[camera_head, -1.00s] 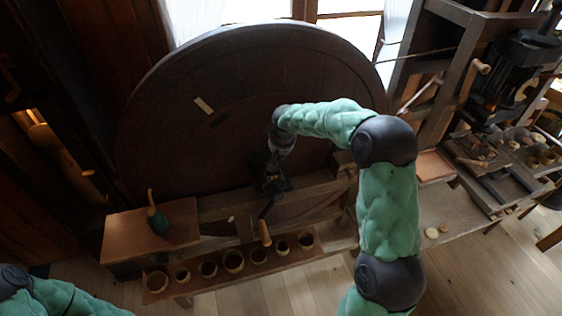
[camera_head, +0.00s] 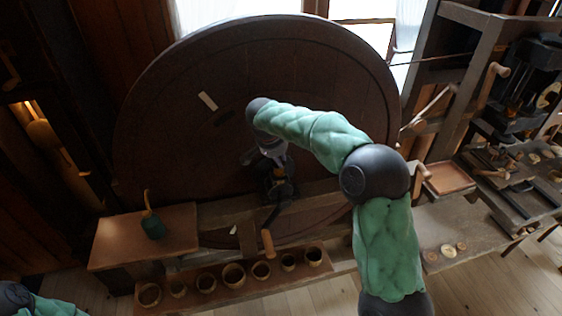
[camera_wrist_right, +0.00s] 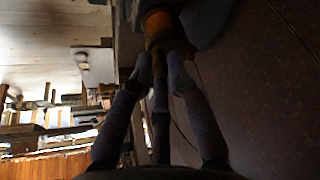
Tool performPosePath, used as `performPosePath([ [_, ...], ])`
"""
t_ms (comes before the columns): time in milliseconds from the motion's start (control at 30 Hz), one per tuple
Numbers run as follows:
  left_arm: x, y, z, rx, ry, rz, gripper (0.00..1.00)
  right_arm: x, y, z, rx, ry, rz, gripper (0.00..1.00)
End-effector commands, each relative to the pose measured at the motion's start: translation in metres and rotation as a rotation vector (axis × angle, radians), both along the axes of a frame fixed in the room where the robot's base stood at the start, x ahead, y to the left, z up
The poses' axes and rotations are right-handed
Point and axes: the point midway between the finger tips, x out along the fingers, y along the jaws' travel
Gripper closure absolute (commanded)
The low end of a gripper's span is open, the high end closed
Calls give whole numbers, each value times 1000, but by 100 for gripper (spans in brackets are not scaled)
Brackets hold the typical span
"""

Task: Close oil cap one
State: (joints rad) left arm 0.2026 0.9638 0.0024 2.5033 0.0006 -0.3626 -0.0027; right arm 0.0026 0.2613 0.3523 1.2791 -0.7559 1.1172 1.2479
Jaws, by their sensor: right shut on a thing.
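My right gripper (camera_head: 278,178) reaches down in front of the big dark wheel, over the dark metal fittings by its hub. In the right wrist view its fingers (camera_wrist_right: 163,62) are closed together on a small dark, orange-topped fitting (camera_wrist_right: 160,22). I cannot tell for sure whether this fitting is oil cap one, nor whether the cap is open or closed. Below the gripper a crank with a wooden handle (camera_head: 267,243) hangs down. My left gripper is out of view; only part of my left arm shows at the bottom left.
The large round wheel (camera_head: 180,120) stands behind my right arm. A green oil can (camera_head: 153,226) stands on a wooden box top at left. A low shelf holds several small wooden cups (camera_head: 233,275). A workbench (camera_head: 480,225) with turned pieces is at right.

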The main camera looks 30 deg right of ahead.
Motion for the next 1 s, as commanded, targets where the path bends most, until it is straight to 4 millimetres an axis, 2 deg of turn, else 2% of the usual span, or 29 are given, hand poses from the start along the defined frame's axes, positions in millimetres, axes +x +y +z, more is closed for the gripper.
performPosePath([
  [33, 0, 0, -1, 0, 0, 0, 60, 4, -1, 5, -3, -16, -11, 100],
  [600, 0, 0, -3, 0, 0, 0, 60, 4, 0, 7, -2, -20, -46, 100],
  [633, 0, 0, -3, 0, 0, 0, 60, 4, 0, 7, -2, -20, -46, 79],
  [700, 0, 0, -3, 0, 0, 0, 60, 4, 0, 7, -2, -18, -45, 60],
  [1000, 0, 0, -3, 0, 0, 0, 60, 2, 1, 3, -1, -8, -45, 60],
])
